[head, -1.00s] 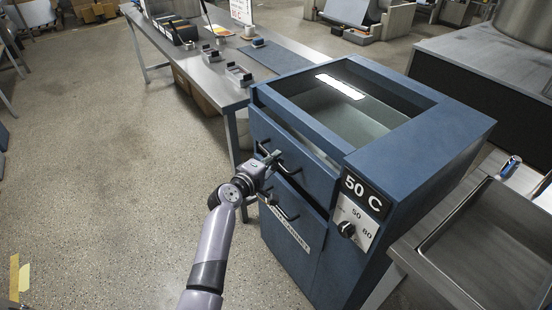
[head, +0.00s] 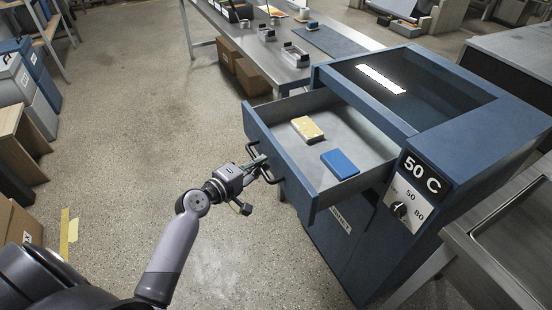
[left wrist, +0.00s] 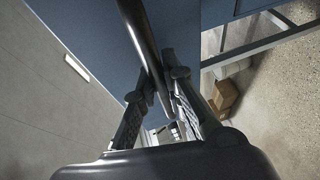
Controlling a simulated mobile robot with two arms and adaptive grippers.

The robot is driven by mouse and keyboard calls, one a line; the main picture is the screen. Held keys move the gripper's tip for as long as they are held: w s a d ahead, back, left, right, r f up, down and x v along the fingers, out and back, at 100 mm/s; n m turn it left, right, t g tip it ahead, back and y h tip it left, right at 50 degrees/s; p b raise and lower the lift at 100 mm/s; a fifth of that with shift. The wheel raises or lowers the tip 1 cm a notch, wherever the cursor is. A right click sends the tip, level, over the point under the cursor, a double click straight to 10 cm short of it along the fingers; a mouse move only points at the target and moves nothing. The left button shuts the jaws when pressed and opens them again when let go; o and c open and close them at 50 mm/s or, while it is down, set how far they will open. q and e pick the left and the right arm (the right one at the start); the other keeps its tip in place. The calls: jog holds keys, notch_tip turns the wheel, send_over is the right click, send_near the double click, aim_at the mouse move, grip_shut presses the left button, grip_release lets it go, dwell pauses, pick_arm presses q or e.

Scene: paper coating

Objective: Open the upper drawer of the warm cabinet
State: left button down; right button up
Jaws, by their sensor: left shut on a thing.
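The warm cabinet (head: 372,238) is blue, with a "50 C" sign and a dial on its front right. Its upper drawer (head: 291,184) is pulled far out. A yellow block (head: 307,128) and a blue block (head: 340,164) lie apart inside it. My left gripper (head: 259,168) is shut on the dark bar handle (head: 271,177) of the drawer. In the left wrist view the handle (left wrist: 146,45) runs between the two fingers (left wrist: 160,100). The lower drawer is mostly hidden beneath the open one. My right gripper is not in view.
A steel table (head: 283,72) with small trays stands behind the cabinet, cardboard boxes (head: 248,76) under it. A steel sink unit (head: 500,240) stands at the right. Bins (head: 22,85) and a wooden stand are at the left. The floor left of the drawer is clear.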

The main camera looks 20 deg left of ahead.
pick_arm(q)
jog(key=shift+s+a+b, duration=0.15)
jog(key=shift+s+a, duration=0.5)
jog(key=shift+s, duration=0.2)
jog(key=shift+s+a+b, duration=0.15)
jog(key=shift+s+a, duration=0.45)
jog(key=shift+s, duration=0.2)
jog(key=c, duration=1.6)
grip_release()
jog(key=shift+c, duration=0.2)
jog(key=v, duration=1.2)
jog(key=shift+f, duration=0.1)
